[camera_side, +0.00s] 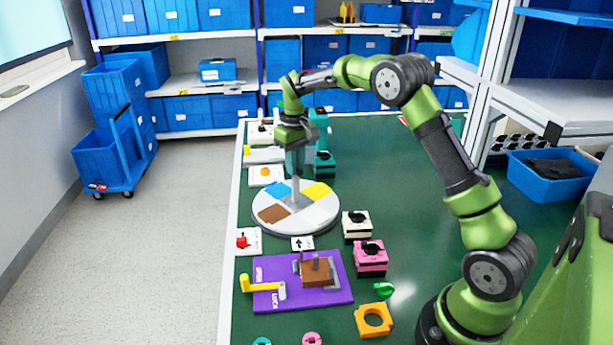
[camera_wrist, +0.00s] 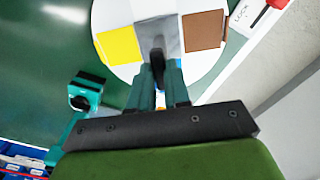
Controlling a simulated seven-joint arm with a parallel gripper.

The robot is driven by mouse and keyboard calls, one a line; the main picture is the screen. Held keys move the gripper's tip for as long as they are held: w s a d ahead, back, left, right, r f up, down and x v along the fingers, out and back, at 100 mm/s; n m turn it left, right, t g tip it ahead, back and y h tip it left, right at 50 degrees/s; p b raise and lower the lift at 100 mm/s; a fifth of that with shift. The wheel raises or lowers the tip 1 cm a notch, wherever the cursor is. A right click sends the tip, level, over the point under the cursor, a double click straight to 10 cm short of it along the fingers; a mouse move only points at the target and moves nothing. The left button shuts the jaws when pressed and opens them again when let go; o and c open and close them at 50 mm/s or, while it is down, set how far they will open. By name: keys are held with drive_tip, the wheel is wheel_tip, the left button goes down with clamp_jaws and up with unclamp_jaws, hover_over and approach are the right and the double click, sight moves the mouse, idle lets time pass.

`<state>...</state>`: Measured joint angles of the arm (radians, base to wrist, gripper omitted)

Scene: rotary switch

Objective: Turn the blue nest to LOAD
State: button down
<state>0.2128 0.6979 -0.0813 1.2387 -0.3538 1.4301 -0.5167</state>
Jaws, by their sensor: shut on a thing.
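A round white turntable (camera_side: 262,229) stands on the green table, with blue (camera_side: 275,191), yellow (camera_side: 319,191) and brown (camera_side: 272,214) nests and a pale grey one around its centre. In the side view the blue nest is at the back left. In the wrist view my gripper mostly hides it; a sliver of blue shows beside a finger. A grey upright post (camera_side: 296,191) rises from the turntable's middle. My gripper (camera_side: 296,173) points straight down and is shut on the post's upper part. The fingertips also show in the wrist view (camera_wrist: 158,88). I cannot make out a LOAD label.
A white card with an arrow (camera_side: 302,243) lies in front of the turntable, near a purple board (camera_side: 266,270) with a yellow lever. Cream (camera_side: 356,226) and pink (camera_side: 370,259) blocks stand to the right. Teal fixtures (camera_side: 323,165) stand behind. The table's right side is mostly clear.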

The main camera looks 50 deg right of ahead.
drive_tip(key=n, duration=1.4)
drive_tip(key=shift+r+n, duration=0.1)
drive_tip(key=shift+n, duration=0.2)
drive_tip(key=n, duration=0.3)
drive_tip(key=shift+n, duration=0.3)
drive_tip(key=n, duration=0.3)
drive_tip(key=shift+n, duration=0.4)
drive_tip(key=n, duration=0.3)
drive_tip(key=shift+n, duration=2)
drive_tip(key=c, duration=1.1)
unclamp_jaws()
